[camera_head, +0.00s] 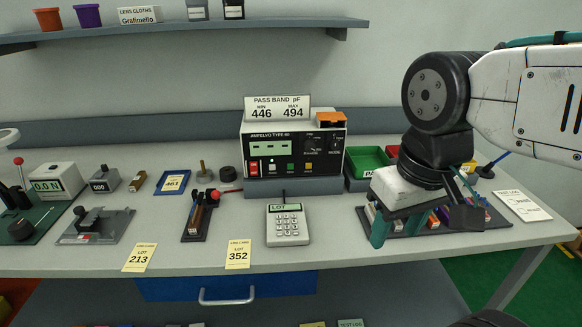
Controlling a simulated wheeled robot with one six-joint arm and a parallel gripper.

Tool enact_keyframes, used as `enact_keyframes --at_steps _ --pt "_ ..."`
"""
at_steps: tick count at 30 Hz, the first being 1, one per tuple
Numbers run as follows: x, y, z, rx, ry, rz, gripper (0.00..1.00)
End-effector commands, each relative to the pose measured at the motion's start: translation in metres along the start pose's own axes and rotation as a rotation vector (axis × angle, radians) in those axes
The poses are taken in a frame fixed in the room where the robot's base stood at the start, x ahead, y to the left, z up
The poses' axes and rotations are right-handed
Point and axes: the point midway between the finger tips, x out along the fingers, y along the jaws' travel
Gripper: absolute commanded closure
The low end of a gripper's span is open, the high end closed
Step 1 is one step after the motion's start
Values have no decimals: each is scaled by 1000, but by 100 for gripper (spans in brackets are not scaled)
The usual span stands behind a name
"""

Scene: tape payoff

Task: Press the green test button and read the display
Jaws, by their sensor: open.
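The test meter (293,148) stands on a low grey base at the back middle of the bench. Its green display (285,151) shows a few dark marks too small to read. The small green test button (290,166) is on its front panel below the display, between a white and a yellow button. A red switch (254,168) is at the panel's left. My gripper (428,220) is open, to the right of the meter and apart from it. It hangs above a rack of coloured parts (462,219), partly hiding it. Nothing shows between its fingers.
A pass band sign (276,108) on the meter reads 446 to 494. A keypad device (287,223) stands in front. A green bin (367,160) is right of the meter. A rack (196,225) and lot cards 213 (139,257) and 352 (238,254) lie toward the left.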

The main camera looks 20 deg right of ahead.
Motion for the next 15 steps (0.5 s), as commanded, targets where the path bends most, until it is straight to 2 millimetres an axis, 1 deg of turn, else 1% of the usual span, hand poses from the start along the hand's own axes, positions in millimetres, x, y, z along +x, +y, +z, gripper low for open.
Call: enact_keyframes --at_steps 1,2,3,5,15 --pt "0 0 0 0 0 0 65" --pt "0 0 0 0 0 0 73" --pt "0 0 0 0 0 0 84" --pt "0 0 0 0 0 0 100" --pt "0 0 0 0 0 0 100"
